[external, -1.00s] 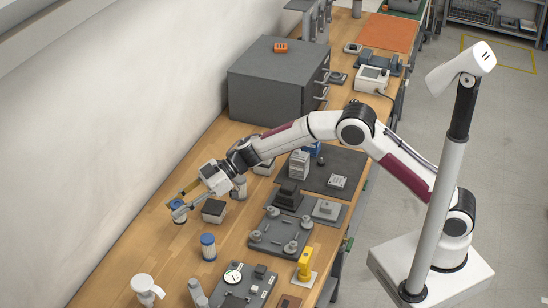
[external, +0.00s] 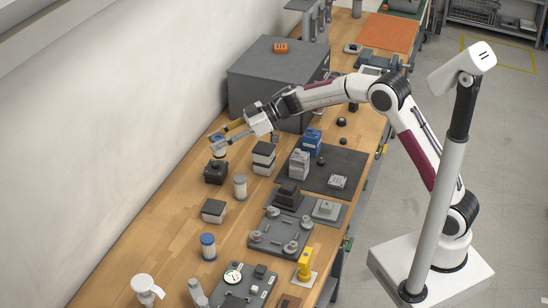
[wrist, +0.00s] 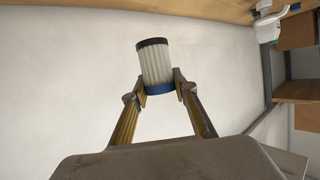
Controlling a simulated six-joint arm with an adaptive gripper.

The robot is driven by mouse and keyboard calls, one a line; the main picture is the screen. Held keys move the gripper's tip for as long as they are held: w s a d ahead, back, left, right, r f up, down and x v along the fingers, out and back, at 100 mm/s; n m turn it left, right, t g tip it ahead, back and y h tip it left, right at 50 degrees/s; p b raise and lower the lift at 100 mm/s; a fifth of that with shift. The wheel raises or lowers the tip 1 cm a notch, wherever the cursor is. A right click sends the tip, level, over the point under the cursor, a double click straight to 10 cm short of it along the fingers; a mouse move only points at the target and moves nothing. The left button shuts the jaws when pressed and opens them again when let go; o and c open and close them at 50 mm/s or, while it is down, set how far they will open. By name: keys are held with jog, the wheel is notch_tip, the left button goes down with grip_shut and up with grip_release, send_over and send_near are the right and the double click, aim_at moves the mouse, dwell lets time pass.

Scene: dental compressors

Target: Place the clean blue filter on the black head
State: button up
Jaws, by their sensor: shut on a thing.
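My gripper (external: 217,139) is shut on a white pleated filter (external: 219,151) by its blue end. In the wrist view my gripper (wrist: 161,89) has one finger on each side of the blue band, and the filter (wrist: 155,64) points away, with a dark rim at its far end. In the external view the filter is about upright, directly over the black head (external: 215,174) near the wall side of the bench. I cannot tell whether its lower end touches the head. The black head is not visible in the wrist view.
A greyish filter (external: 240,187) stands right of the black head. Another blue-capped filter (external: 208,247) stands nearer the front. A grey cabinet (external: 270,75) stands behind. Bare bench lies left of the head.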

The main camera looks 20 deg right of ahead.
jog(key=d+r, duration=0.1)
jog(key=d, duration=0.7)
jog(key=n+g, duration=0.2)
send_over(289, 185)
jog(key=f, duration=0.1)
jog(key=shift+a, duration=0.1)
jog(key=shift+f, duration=0.15)
notch_tip(289, 185, down, 6)
jog(key=shift+f, duration=0.1)
jog(key=shift+f, duration=1.85)
